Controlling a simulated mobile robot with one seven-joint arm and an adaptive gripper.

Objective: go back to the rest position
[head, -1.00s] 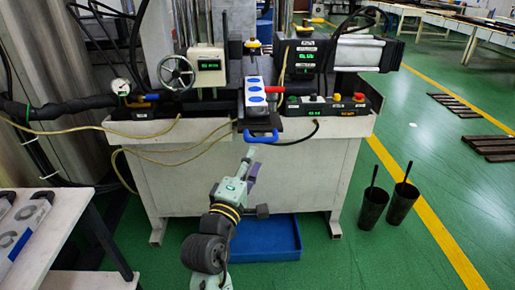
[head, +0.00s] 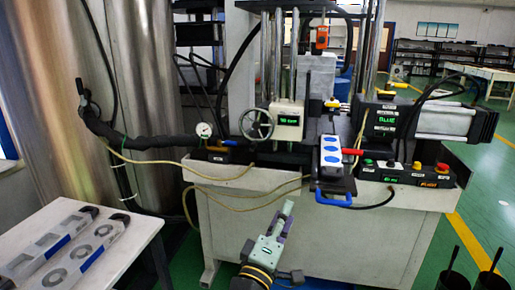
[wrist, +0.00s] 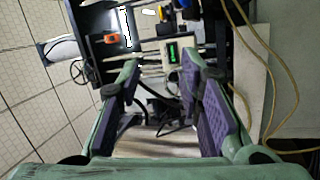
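My gripper (head: 283,215) is raised in front of the white machine bench, with its arm coming up from the bottom of the head view. In the wrist view my gripper (wrist: 160,78) shows two green fingers with purple pads. They stand wide apart with nothing between them. The machine (head: 325,110) stands beyond the gripper. A tray with a blue handle and a white-and-blue mould plate (head: 330,157) rests at the machine's front edge, apart from the gripper.
A white table (head: 120,258) with two grey mould parts (head: 60,235) is at the lower left. Two dark cups (head: 487,281) stand on the green floor at the lower right. A dark hose (head: 150,139) and yellow cables (head: 230,203) hang by the bench.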

